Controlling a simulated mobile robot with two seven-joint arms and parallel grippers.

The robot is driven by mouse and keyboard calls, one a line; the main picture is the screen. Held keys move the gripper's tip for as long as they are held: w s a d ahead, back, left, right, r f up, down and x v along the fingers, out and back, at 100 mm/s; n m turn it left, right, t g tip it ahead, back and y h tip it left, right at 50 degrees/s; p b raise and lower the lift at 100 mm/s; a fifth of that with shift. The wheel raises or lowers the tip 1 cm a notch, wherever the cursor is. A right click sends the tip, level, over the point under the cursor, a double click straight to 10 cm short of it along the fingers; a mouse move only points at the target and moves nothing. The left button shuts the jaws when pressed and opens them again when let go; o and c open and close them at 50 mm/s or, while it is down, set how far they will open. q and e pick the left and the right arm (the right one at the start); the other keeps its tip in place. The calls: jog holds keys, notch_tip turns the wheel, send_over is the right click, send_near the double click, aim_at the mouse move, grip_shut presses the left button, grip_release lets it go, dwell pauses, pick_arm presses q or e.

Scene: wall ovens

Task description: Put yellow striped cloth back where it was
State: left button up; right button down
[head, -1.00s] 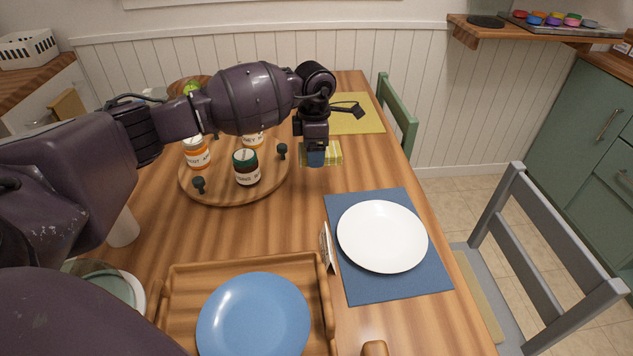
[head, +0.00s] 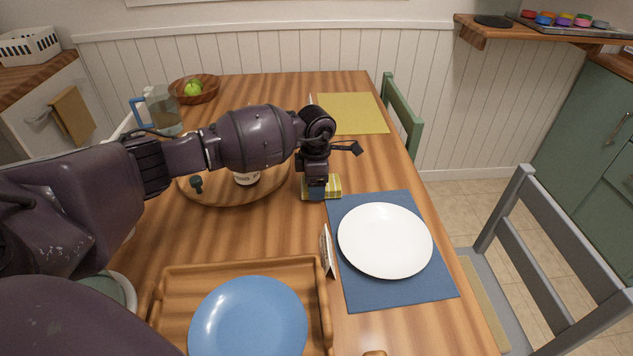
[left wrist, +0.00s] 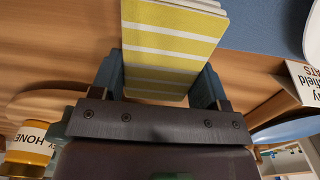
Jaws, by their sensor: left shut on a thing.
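The yellow striped cloth (head: 332,187) is a small folded stack with white stripes, low over or on the wooden table, just left of the blue placemat's far corner. In the left wrist view the cloth (left wrist: 172,45) fills the space between the fingers. My left gripper (head: 318,190) points down and is shut on the cloth; its fingers also show in the left wrist view (left wrist: 160,85). I cannot tell whether the cloth touches the table. My right gripper is not in view.
A white plate (head: 385,240) lies on the blue placemat (head: 355,290), with a small standing card (head: 327,252) beside it. A wooden tray (head: 215,268) holds a blue plate (head: 250,318). A round board (head: 230,198) with jars is left. A yellow placemat (head: 352,113) lies farther back.

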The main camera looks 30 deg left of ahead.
pick_arm(q)
jog(key=shift+f, duration=0.25)
jog(key=o, duration=0.9)
jog(key=shift+r, duration=0.15)
jog(key=shift+r, duration=0.35)
notch_tip(320, 180, up, 12)
jog(key=p, duration=0.2)
jog(key=shift+f, duration=0.2)
